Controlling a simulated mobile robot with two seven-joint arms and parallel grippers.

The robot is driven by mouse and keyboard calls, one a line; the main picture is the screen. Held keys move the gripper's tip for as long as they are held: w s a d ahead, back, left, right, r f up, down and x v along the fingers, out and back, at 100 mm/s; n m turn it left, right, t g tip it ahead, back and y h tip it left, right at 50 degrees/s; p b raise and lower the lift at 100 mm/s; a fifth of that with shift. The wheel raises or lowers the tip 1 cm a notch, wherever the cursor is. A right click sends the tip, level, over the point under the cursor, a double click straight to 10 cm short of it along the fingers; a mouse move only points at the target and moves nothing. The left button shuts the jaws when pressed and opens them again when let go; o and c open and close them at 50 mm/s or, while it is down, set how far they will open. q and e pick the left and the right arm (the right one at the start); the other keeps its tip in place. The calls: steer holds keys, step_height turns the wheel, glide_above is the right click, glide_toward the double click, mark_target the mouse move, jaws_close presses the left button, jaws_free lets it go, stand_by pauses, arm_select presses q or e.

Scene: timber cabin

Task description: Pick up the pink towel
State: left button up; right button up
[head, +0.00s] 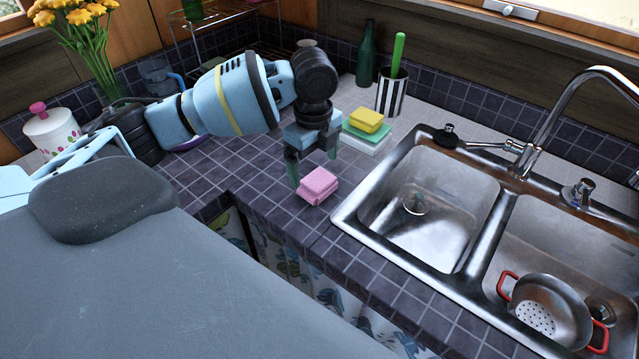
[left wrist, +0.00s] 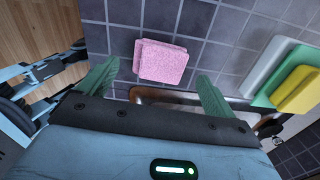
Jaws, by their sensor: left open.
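The pink towel (head: 318,186) is a small folded stack lying on the dark tiled counter, left of the sink and near the counter's front edge. My left gripper (head: 312,168) is just above and behind it, pointing down, with its green fingers apart. In the left wrist view the towel (left wrist: 161,62) shows ahead of the gap between the open fingertips (left wrist: 158,80), with nothing between the fingers. I cannot tell how far the fingertips are above the counter. My right gripper is not in view.
A double steel sink (head: 345,215) with a colander (head: 545,312) lies to the right. Yellow (head: 367,120) and green (head: 352,131) sponges sit stacked behind the towel. A striped cup (head: 391,95) and green bottle (head: 367,55) stand at the back.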

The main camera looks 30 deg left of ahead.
mark_target(319, 180)
arm_select(q)
steer(key=shift+f, duration=0.15)
steer(key=f, duration=0.3)
steer(key=d+f, duration=0.1)
steer(key=f, duration=0.1)
steer(key=shift+w, duration=0.1)
steer(key=c, duration=1.1)
steer(key=shift+o, duration=0.2)
steer(key=shift+r, duration=0.15)
